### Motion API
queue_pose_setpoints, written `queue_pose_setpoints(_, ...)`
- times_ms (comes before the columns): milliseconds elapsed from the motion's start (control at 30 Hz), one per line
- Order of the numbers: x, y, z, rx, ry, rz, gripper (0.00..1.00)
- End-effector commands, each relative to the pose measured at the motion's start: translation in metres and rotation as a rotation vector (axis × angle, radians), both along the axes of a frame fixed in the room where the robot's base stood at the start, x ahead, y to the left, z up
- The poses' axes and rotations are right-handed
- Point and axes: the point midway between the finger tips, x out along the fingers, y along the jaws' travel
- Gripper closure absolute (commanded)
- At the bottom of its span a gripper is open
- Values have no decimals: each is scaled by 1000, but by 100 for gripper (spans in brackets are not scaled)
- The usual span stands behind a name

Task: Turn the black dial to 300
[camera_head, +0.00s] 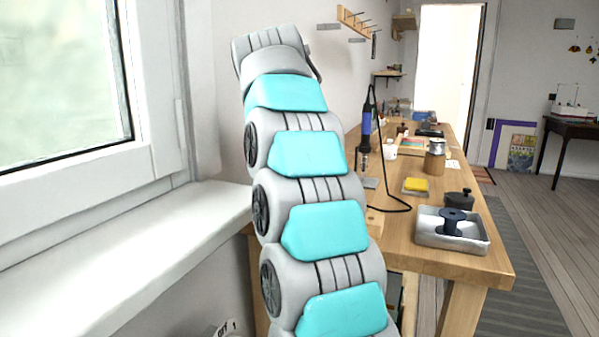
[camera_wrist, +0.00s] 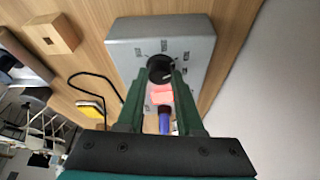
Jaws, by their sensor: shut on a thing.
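The black dial (camera_wrist: 160,68) is on the face of a grey box (camera_wrist: 122,46) in the wrist view. Small printed marks surround the dial; I cannot read them or where the dial points. My gripper (camera_wrist: 161,76) has its two green fingers on either side of the dial, shut on it. In the head view my arm stands in front, and the dial and gripper are not visible there.
On the box below the dial are a glowing pink-red patch (camera_wrist: 161,95) and a blue part (camera_wrist: 164,124). A wooden block (camera_wrist: 52,34) and yellow sponge (camera_wrist: 90,107) lie beside it. The wooden bench (camera_head: 440,257) holds a metal tray (camera_head: 430,241). A windowsill (camera_head: 130,255) is at left.

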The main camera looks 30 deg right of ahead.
Motion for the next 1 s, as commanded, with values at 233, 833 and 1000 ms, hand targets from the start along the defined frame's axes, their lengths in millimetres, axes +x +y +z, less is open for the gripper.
queue_pose_setpoints(233, 0, 0, 1, -1, -2, 0, 100)
queue_pose_setpoints(833, 0, 0, 0, -1, 0, 0, 34)
queue_pose_setpoints(1000, -9, -1, 5, 0, 0, 1, 34)
